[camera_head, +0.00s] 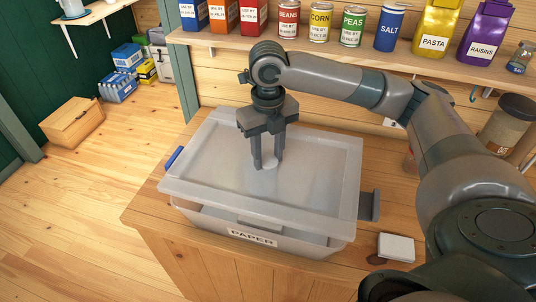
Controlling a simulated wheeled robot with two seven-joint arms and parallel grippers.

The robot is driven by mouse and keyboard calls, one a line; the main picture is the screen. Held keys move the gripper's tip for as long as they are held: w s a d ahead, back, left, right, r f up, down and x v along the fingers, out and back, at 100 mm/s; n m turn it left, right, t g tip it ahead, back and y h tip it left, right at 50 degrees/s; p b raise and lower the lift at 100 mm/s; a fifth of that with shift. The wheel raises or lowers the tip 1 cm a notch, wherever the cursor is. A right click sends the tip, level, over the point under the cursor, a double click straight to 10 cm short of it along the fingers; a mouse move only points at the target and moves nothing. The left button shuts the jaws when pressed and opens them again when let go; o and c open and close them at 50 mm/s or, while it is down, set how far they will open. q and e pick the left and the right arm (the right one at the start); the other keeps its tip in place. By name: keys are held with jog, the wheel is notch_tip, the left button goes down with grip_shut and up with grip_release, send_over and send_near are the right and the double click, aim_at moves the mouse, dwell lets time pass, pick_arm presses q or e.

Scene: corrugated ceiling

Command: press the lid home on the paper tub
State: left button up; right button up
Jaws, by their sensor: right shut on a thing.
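The paper tub (300,246) is a translucent box with a "PAPER" label on its front, standing on a wooden counter. Its pale translucent lid (220,180) lies over the top. The lid's front edge stands out over the tub wall, with a gap showing below it at the front left. My right gripper (268,163) points straight down over the lid's middle. Its fingers are shut on a small pale piece at the lid's top, seemingly its knob, mostly hidden by the fingers. My left gripper is not in view.
A blue clip (174,158) shows at the tub's left, and a dark grey block (369,205) at its right. A small white box (396,247) lies on the counter at right. A shelf (340,57) with cans and packets runs behind my right arm.

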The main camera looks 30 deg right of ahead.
notch_tip(320, 180, down, 2)
jog(key=shift+f+b, duration=0.1)
jog(key=shift+b, duration=0.65)
jog(key=shift+f, duration=0.95)
jog(key=shift+p, duration=0.35)
jog(key=shift+f+p, duration=0.4)
jog(key=shift+p, duration=0.45)
dwell(1.4)
dwell(0.3)
jog(key=o, duration=1.4)
jog(key=shift+o, duration=0.4)
